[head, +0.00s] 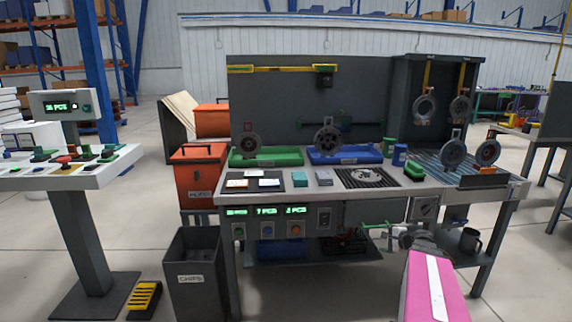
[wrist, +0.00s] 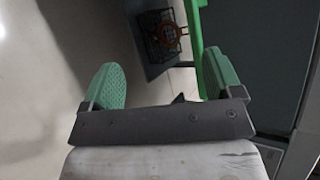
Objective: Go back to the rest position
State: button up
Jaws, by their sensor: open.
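My gripper (head: 380,230) is low in front of the workbench (head: 420,192), beside its front edge on the right half. My pink and white arm link comes up from the bottom right. In the wrist view, my gripper (wrist: 163,78) has its two green fingers wide apart with nothing held between them. Behind the fingers are the floor, a green bar (wrist: 195,45) and a dark wire basket (wrist: 160,35) with an orange-brown round thing in it.
Round grey parts stand at the green tray (head: 265,158) and blue tray (head: 345,155); others hang in the dark cabinet (head: 400,90). A grey bin (head: 195,270) stands left of the bench. A control pedestal (head: 78,235) is farther left.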

jog(key=s+a+f+n+g+h, duration=0.3)
jog(key=s+a+n+g, duration=0.2)
jog(key=a, duration=0.5)
jog(key=s+a+f+n+g+h, duration=0.3)
jog(key=s+a+n+g+h, duration=0.1)
jog(key=s+a+n, duration=0.6)
jog(key=shift+s+a+f+g, duration=0.25)
jog(key=shift+s+a+g, duration=0.05)
jog(key=shift+a+g, duration=0.55)
